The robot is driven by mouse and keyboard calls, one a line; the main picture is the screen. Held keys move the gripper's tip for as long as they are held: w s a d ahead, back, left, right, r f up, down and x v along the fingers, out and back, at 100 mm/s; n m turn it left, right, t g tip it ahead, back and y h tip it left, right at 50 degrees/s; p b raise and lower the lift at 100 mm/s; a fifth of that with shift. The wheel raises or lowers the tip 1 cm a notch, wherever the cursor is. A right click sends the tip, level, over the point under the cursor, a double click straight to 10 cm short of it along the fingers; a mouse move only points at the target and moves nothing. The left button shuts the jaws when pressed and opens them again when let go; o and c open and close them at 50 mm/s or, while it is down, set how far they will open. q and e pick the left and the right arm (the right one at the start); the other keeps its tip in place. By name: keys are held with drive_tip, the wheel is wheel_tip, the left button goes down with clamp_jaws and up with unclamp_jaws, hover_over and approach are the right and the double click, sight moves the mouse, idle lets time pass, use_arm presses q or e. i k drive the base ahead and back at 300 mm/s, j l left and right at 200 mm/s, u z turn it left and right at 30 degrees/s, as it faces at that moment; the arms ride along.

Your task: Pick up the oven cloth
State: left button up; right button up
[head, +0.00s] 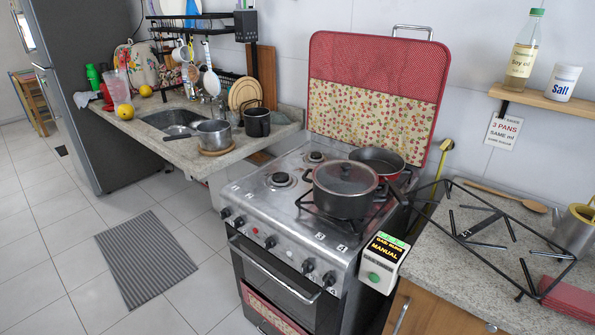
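Several cloth-like things are in the head view, and I cannot tell for sure which is the oven cloth. A large red cloth with a cream floral panel (366,108) stands upright behind the stove, against the wall. A smaller red and floral cloth (272,311) shows low on the oven front, below the door handle, partly cut off by the picture's lower edge. A folded red cloth-like piece (568,298) lies on the right counter. Neither of my grippers is in view.
The stove (290,215) holds a lidded dark pot (345,190) and a red pan (377,161). A loose black grate (490,225) lies on the right counter (440,260). A small saucepan (213,133) stands beside the sink. The floor near the striped mat (146,258) is clear.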

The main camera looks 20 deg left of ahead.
sight(568, 299)
drive_tip(key=z, duration=1.3)
